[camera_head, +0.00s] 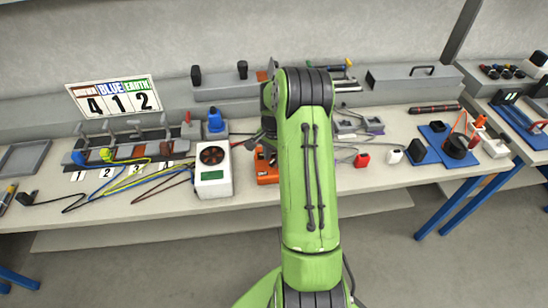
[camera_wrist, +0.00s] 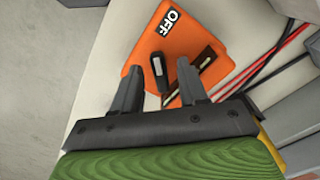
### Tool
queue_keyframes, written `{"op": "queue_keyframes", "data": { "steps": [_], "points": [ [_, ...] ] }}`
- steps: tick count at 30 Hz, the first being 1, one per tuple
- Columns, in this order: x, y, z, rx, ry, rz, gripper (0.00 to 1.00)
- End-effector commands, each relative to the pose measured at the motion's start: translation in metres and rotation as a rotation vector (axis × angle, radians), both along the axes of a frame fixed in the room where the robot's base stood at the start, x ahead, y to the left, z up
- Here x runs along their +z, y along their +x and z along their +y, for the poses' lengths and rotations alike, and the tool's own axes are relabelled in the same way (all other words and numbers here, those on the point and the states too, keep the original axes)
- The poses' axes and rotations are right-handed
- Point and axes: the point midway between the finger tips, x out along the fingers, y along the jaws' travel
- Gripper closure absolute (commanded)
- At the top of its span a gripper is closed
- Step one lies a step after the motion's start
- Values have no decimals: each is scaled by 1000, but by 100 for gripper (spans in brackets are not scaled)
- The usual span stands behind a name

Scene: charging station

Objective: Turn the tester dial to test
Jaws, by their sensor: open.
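The orange tester (camera_wrist: 150,47) lies on the bench, with a black "OFF" label (camera_wrist: 169,21) on its face. Its dark dial (camera_wrist: 158,74), with a pale mark at one end, shows between the fingertips of my gripper (camera_wrist: 158,66). My gripper is open, one finger on each side of the dial; I cannot tell whether they touch it. Dark labels (camera_wrist: 203,58) to the right of the dial are too small or covered to read. In the head view the tester (camera_head: 264,179) shows only partly, left of my green arm, which hides the rest and my gripper.
A white box with a round fan (camera_head: 213,180) stands just left of the tester. Red and black cables (camera_wrist: 275,58) run beside the tester. Coloured wires (camera_head: 130,182) lie further left on the bench. A red block (camera_head: 361,160) and a white block (camera_head: 394,157) stand to the right.

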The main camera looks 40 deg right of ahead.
Motion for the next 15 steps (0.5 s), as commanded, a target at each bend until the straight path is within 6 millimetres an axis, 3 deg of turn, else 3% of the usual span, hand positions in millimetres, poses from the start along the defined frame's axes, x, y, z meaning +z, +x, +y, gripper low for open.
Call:
{"op": "queue_keyframes", "data": {
  "steps": [8, 15],
  "points": [
    [-2, 0, 0, 0, 0, 0, 59],
    [-2, 0, 0, 1, 0, 0, 96]
  ]
}}
